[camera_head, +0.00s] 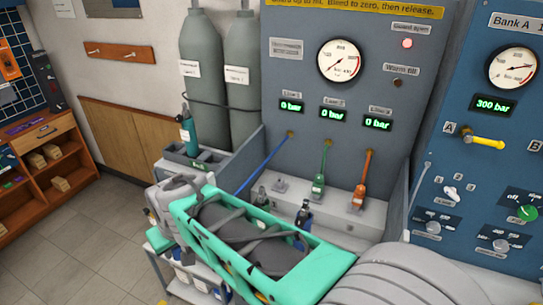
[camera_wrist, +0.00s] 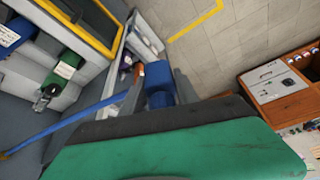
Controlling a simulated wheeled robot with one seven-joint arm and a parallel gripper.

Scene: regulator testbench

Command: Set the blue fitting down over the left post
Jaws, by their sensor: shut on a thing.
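In the wrist view the blue fitting (camera_wrist: 159,97) is between the fingers of my gripper (camera_wrist: 160,78), which is shut on it. A blue hose (camera_wrist: 75,125) runs to it from the left. In the head view the hose (camera_head: 262,163) runs from the panel under Line 1 down behind my arm. My gripper's body (camera_head: 180,190) shows left of the bench shelf, and the fitting is hidden there. The left post (camera_head: 280,185) is a short grey stub on the shelf, bare, to the right of my gripper and apart from it.
The green fitting (camera_head: 318,187) and orange fitting (camera_head: 359,192) stand on the shelf right of the left post, hoses attached. A dark blue-and-black item (camera_head: 303,214) is in front. Grey cylinders (camera_head: 202,75) and a teal bottle (camera_head: 187,130) in a grey tray stand behind my gripper.

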